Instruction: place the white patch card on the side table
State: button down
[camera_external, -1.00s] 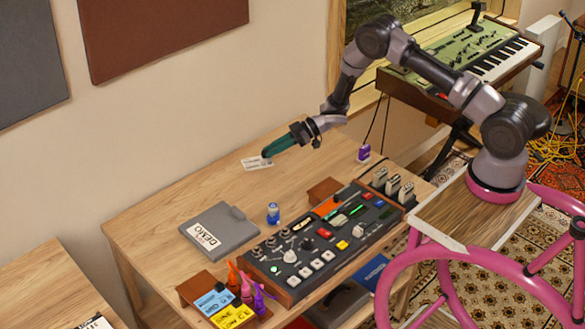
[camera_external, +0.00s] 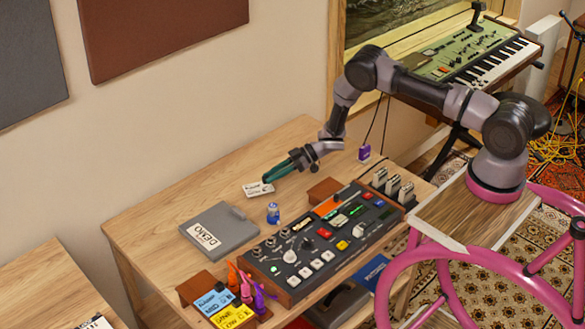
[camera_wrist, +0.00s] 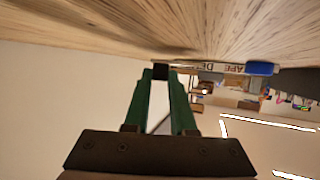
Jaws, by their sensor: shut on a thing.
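The white patch card (camera_external: 258,189), with small dark print, is at the tips of my gripper (camera_external: 268,179). My gripper's green fingers are shut on one end of it, and the rest sticks out to the left. The card is over the back part of the wooden desk; I cannot tell its exact height above the top. In the wrist view my gripper (camera_wrist: 160,75) shows its two green fingers, but the card is hard to make out there. A second wooden table (camera_external: 40,285), perhaps the side table, stands at the lower left.
Colored cards (camera_external: 225,305) and clips (camera_external: 246,287) are at the front. The desk's left end is clear.

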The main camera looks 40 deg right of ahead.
jog(key=shift+f, duration=0.1)
jog(key=shift+f, duration=0.35)
jog(key=shift+s+f, duration=0.1)
jog(key=shift+s, duration=0.05)
jog(key=c, duration=0.7)
grip_release()
jog(key=shift+f, duration=0.1)
jog(key=shift+c, duration=0.2)
jog(key=shift+r, duration=0.45)
jog(key=v, duration=1.2)
jog(key=shift+w+r, duration=0.25)
jog(key=shift+r, duration=0.05)
